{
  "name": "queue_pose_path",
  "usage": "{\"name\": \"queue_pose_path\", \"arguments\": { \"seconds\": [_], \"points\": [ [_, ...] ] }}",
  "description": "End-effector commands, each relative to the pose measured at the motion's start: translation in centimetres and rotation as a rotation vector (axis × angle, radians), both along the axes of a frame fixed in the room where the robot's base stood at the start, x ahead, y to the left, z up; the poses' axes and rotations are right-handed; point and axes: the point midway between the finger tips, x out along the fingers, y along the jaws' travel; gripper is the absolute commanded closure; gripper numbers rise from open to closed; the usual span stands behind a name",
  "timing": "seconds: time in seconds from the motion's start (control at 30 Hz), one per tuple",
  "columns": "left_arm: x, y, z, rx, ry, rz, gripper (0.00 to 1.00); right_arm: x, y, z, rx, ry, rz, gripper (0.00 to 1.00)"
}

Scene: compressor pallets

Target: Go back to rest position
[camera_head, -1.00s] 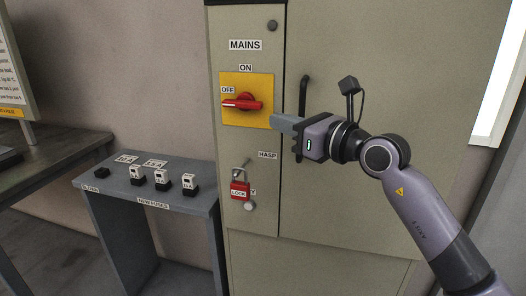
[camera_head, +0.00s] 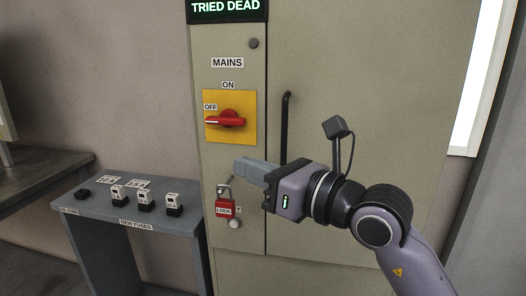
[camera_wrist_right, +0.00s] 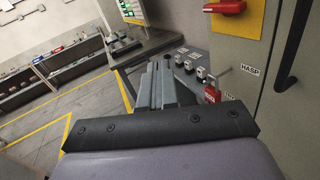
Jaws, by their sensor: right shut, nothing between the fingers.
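My right gripper (camera_head: 243,168) is shut and empty, in front of the grey cabinet (camera_head: 360,110), below the red rotary switch (camera_head: 226,120) and above the padlock. The switch handle lies level on its yellow plate and points left to OFF. The red padlock (camera_head: 224,208) marked LOCK hangs at the hasp. In the right wrist view the shut fingers (camera_wrist_right: 163,72) point away with nothing between them, and the padlock (camera_wrist_right: 212,94) shows to their right. My left gripper is not in view.
A grey side table (camera_head: 70,207) with several fuses (camera_head: 145,201) stands left of the cabinet. A vertical black door handle (camera_head: 285,130) is behind my right gripper. A green-lit sign (camera_head: 226,7) reads TRIED DEAD. Open floor with yellow lines (camera_wrist_right: 60,125) shows in the wrist view.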

Motion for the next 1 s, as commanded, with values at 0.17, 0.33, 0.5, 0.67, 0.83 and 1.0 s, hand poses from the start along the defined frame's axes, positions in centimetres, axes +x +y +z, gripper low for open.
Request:
{"name": "queue_pose_path", "arguments": {
  "seconds": [0.17, 0.33, 0.5, 0.67, 0.83, 1.0],
  "points": [
    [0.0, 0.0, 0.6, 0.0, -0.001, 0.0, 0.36, -2.0, -0.2, -2.9, 0.274, 0.237, 0.142, 1.0],
    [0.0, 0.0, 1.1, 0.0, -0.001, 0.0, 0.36, -3.1, -2.3, -5.1, 0.616, 0.49, 0.217, 1.0],
    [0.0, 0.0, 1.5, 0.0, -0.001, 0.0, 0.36, -3.0, -6.0, -8.1, 0.98, 0.741, 0.204, 1.0],
    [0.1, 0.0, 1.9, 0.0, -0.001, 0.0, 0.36, -2.7, -10.4, -12.8, 1.329, 0.973, 0.111, 1.0],
    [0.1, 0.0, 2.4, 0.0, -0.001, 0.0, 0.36, -3.5, -15.2, -20.0, 1.693, 1.209, -0.072, 1.0],
    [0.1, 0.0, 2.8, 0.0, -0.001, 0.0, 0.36, -6.7, -19.4, -28.7, 2.037, 1.427, -0.337, 1.0]
  ]
}}
